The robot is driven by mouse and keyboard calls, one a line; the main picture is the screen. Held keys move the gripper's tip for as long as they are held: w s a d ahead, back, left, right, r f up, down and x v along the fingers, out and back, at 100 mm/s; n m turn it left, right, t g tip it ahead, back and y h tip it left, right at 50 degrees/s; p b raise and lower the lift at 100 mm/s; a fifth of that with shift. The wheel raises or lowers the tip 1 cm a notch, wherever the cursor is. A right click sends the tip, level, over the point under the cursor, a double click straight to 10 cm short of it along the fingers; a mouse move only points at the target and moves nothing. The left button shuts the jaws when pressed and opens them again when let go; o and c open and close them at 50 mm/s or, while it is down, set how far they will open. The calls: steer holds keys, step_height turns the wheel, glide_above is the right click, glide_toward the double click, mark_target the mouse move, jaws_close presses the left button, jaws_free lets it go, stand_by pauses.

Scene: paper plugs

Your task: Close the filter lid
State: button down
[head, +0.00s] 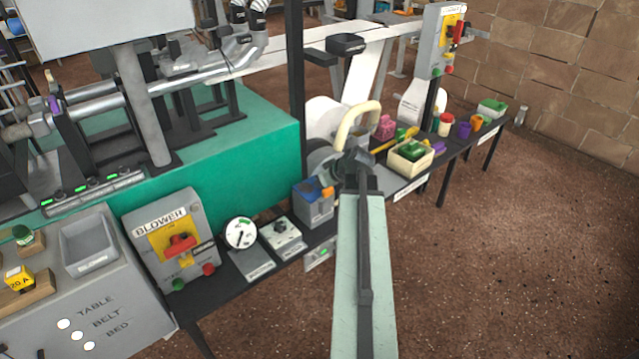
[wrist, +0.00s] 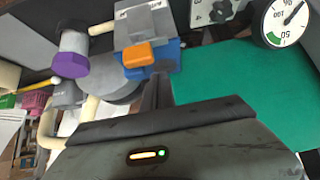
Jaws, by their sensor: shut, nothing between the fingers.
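The filter box (head: 315,211) is a grey box with blue at its top, on the dark bench just left of my gripper in the head view. In the wrist view the grey filter box (wrist: 148,24) has dark lettering, an orange tab (wrist: 137,57) and a blue part (wrist: 160,72), which I take for the lid. How far the lid stands open I cannot tell. My gripper (head: 346,170) is shut and empty, close to the box's blue and orange side. In the wrist view my gripper's fingertips (wrist: 161,74) overlap the blue part; contact is unclear.
A cream curved handle (head: 357,124) stands behind my gripper. A gauge (head: 241,233) and the blower panel (head: 174,246) are to the left. A cream tray (head: 411,158) with green pieces is to the right. The brown floor in front is clear.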

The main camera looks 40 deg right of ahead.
steer(key=p+v, duration=0.5)
steer(key=v, duration=0.2)
steer(key=shift+s+r+p, duration=0.2)
steer(key=shift+r+p, duration=0.1)
steer(key=shift+p, duration=0.1)
